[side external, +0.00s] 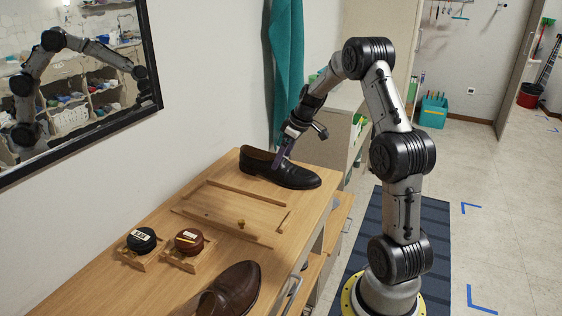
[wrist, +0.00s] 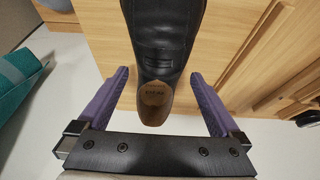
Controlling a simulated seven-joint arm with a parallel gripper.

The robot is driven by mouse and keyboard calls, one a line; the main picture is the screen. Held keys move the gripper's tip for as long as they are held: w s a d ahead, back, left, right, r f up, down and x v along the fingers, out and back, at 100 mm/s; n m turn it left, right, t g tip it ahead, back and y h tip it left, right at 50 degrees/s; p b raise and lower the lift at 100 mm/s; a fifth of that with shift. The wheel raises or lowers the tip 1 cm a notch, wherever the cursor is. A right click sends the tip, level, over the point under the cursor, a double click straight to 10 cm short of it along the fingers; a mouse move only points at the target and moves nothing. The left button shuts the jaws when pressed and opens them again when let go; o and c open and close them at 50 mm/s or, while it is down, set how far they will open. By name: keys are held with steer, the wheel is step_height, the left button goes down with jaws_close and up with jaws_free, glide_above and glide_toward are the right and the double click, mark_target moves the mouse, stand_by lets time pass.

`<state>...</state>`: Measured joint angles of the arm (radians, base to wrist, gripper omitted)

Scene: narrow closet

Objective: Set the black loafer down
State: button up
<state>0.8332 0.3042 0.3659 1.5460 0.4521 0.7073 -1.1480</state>
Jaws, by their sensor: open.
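The black loafer (side external: 292,176) rests upright on the far end of the wooden bench top (side external: 120,288), its toe pointing to the right in the side view. In the wrist view the loafer (wrist: 165,38) runs between my fingers, with its tan insole showing at the near end. My gripper (side external: 282,160) is at the loafer's opening in the side view. In the wrist view my gripper (wrist: 160,90) is open, with a purple finger on each side of the shoe and a visible gap on both sides.
Low wooden strips (side external: 245,191) lie on the bench beside the loafer. A brown shoe (side external: 235,287) and two round tins, one black (side external: 141,240) and one dark red (side external: 189,241), stand nearer the camera. A teal cloth (side external: 287,60) hangs on the wall behind.

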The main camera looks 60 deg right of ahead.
steer(key=v, duration=0.9)
steer(key=s+a+r, duration=0.2)
steer(key=a+r, duration=0.2)
steer(key=a, duration=0.7)
steer(key=s+a+r, duration=0.3)
steer(key=a, duration=0.7)
steer(key=s+a+f+t, duration=0.1)
steer(key=s+a+f, duration=0.2)
steer(key=s+a, duration=0.8)
steer(key=shift+s+a, duration=0.35)
steer(key=shift+s, duration=0.85)
